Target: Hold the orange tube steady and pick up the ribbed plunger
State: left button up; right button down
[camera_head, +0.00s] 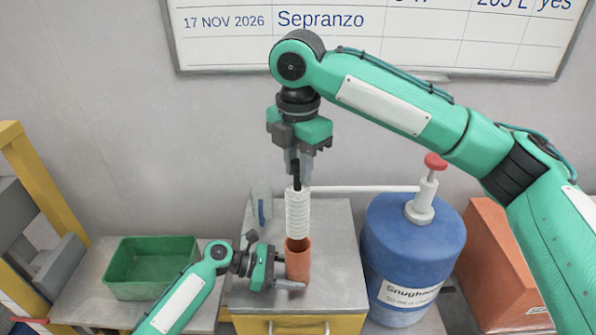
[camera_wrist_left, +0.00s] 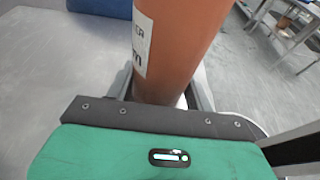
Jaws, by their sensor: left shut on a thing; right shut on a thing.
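The orange tube (camera_head: 298,262) stands upright on the grey cabinet top in the head view. My left gripper (camera_head: 292,284) comes in low from the left and is shut on the tube near its base. The tube also fills the middle of the left wrist view (camera_wrist_left: 172,45), with a white label on its side. The white ribbed plunger (camera_head: 298,213) hangs upright above the tube, in line with it. My right gripper (camera_head: 298,172) points down and is shut on the plunger's dark upper end. The plunger's lower end is close to the tube's mouth; I cannot tell whether it is inside.
A blue drum (camera_head: 415,250) with a red-topped pump (camera_head: 428,195) stands right of the cabinet (camera_head: 341,250). A green bin (camera_head: 150,266) sits on the lower surface at left. An orange box (camera_head: 492,260) is at far right. A small grey-blue item (camera_head: 262,203) stands behind the tube.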

pick_arm(q)
jog(key=o, duration=0.9)
jog(key=shift+c, duration=0.2)
